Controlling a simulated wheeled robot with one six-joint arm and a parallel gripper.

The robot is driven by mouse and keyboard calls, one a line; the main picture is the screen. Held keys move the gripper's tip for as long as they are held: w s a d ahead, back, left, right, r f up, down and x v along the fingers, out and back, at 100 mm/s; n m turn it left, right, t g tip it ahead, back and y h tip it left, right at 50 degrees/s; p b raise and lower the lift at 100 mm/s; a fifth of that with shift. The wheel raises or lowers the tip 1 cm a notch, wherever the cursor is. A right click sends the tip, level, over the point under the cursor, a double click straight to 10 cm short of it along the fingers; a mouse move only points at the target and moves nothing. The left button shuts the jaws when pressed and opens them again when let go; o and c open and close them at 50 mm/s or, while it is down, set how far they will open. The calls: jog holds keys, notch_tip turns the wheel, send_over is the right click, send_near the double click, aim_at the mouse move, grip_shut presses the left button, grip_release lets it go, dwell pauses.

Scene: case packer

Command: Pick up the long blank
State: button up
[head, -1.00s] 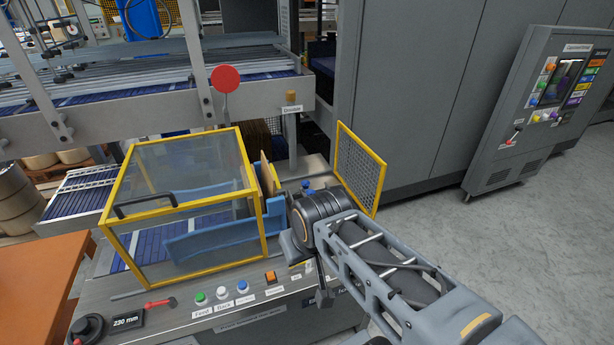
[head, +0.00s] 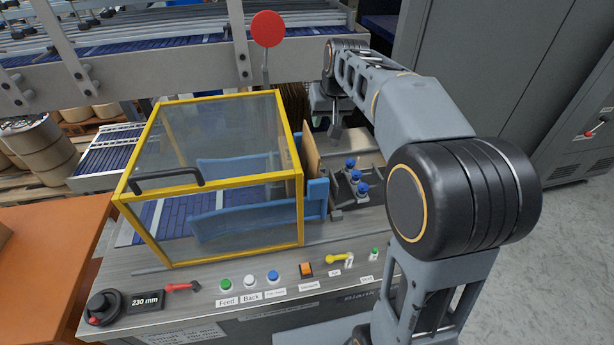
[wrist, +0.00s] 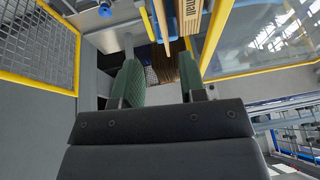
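A tan cardboard sheet (head: 312,155) stands upright beside the right side of the yellow-framed guard; I cannot tell whether it is the long blank. A brown, ridged stack of board edges (head: 291,108) is partly hidden behind the guard.
The clear guard box (head: 213,187) with yellow frame stands left of the gripper. Blue-capped parts (head: 356,180) sit in front of it. A red disc on a stalk (head: 267,29) rises behind. Buttons (head: 250,281) line the front.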

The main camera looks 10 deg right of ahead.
send_near(312, 140)
jog(key=shift+x, duration=4.3)
jog(key=shift+w+f, duration=0.25)
jog(key=shift+f, duration=0.3)
jog(key=shift+f, duration=0.25)
jog(key=shift+c, duration=0.3)
grip_shut()
